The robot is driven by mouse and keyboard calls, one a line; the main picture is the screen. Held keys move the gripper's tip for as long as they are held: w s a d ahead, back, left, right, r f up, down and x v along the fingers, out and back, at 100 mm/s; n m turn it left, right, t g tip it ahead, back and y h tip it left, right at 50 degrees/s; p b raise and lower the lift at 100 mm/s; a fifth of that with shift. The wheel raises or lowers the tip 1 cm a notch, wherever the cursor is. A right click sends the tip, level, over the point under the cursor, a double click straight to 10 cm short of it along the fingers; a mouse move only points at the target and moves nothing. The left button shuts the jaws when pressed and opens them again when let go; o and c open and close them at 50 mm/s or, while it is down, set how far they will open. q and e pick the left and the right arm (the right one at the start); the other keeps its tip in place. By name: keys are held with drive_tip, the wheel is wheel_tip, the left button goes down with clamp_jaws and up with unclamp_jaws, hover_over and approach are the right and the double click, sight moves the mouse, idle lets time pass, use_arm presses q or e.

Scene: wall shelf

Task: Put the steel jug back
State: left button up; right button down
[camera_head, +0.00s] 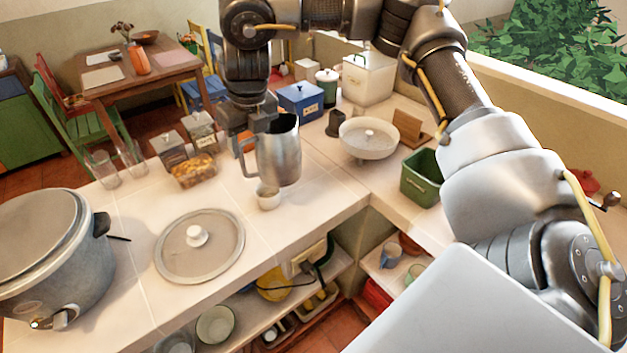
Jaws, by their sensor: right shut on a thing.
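The steel jug (279,153) hangs upright in the middle of the head view, with its handle toward the left. My right gripper (246,138) is shut on the jug at its handle side, with the arm reaching in from the right and bending down from above. The jug appears to be above the white counter (324,194); its base overlaps a small white cup (268,196) in the picture, and I cannot tell whether they touch. My left gripper does not show.
A large pot (50,255) and a round lid (199,246) occupy the counter's left. A white bowl (369,141) and green bin (422,177) stand right. Lower shelves (252,308) hold dishes.

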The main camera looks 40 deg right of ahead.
drive_tip(key=d+f+p, duration=0.1)
drive_tip(key=d, duration=0.2)
drive_tip(key=w+d+f+p, duration=0.1)
drive_tip(key=d+p, duration=0.1)
drive_tip(key=d, duration=0.1)
drive_tip(key=w+d+f+p, duration=0.1)
drive_tip(key=d, duration=0.2)
drive_tip(key=shift+d+f, duration=0.1)
drive_tip(key=shift+f, duration=0.15)
drive_tip(key=d+f, duration=0.1)
drive_tip(key=d+f+p, duration=0.1)
drive_tip(key=d+f, duration=0.1)
drive_tip(key=f, duration=0.1)
drive_tip(key=shift+w+f+p, duration=0.1)
drive_tip(key=shift+w+p, duration=0.15)
drive_tip(key=shift+p, duration=0.15)
drive_tip(key=shift+w+d+f, duration=0.2)
drive_tip(key=shift+d+f, duration=0.15)
drive_tip(key=shift+f, duration=0.35)
drive_tip(key=f, duration=0.1)
drive_tip(key=f+p, duration=0.1)
drive_tip(key=f, duration=0.2)
drive_tip(key=shift+d, duration=0.3)
drive_tip(key=c, duration=0.5)
unclamp_jaws()
drive_tip(key=shift+f, duration=0.1)
